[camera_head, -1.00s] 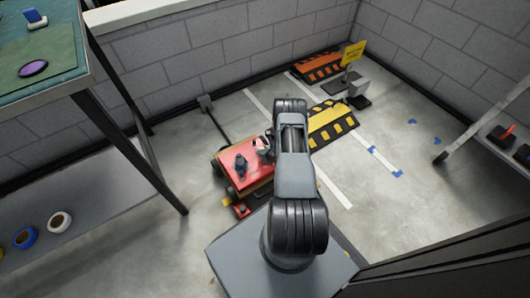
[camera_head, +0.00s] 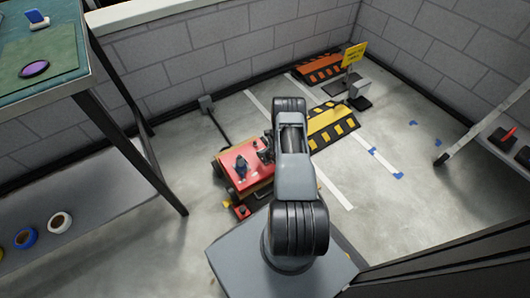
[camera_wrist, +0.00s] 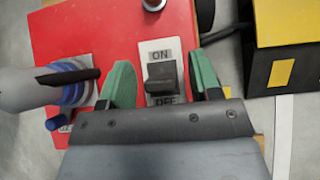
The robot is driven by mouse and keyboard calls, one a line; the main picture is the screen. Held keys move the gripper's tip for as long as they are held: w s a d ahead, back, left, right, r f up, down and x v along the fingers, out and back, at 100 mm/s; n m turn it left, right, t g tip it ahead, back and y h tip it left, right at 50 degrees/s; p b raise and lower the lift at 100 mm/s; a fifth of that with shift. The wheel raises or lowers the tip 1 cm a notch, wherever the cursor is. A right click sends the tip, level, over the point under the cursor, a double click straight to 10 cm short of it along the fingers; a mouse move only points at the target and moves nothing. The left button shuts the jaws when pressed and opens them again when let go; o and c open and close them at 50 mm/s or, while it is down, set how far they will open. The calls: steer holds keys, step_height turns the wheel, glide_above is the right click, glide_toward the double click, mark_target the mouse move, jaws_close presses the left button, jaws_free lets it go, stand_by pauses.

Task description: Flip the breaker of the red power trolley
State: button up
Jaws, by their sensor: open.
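The red power trolley (camera_head: 240,168) stands on the floor left of my arm in the head view, and its red top (camera_wrist: 95,30) fills much of the wrist view. The breaker (camera_wrist: 160,79) is a dark rocker on a light plate (camera_wrist: 147,48) marked ON above and OFF below. My gripper (camera_wrist: 161,80) has its two green fingers open, one on each side of the breaker. I cannot tell whether they touch it. In the head view my arm hides the gripper's fingers.
A grey and blue connector with a black lever (camera_wrist: 62,86) sits left of the fingers on the trolley. A yellow and black ramp (camera_head: 333,122) lies right of the trolley. A workbench (camera_head: 80,75) stands at the left.

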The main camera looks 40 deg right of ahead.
steer(key=p+v, duration=0.5)
steer(key=v, duration=0.8)
steer(key=shift+s+r+p, duration=0.3)
steer(key=shift+a, duration=0.1)
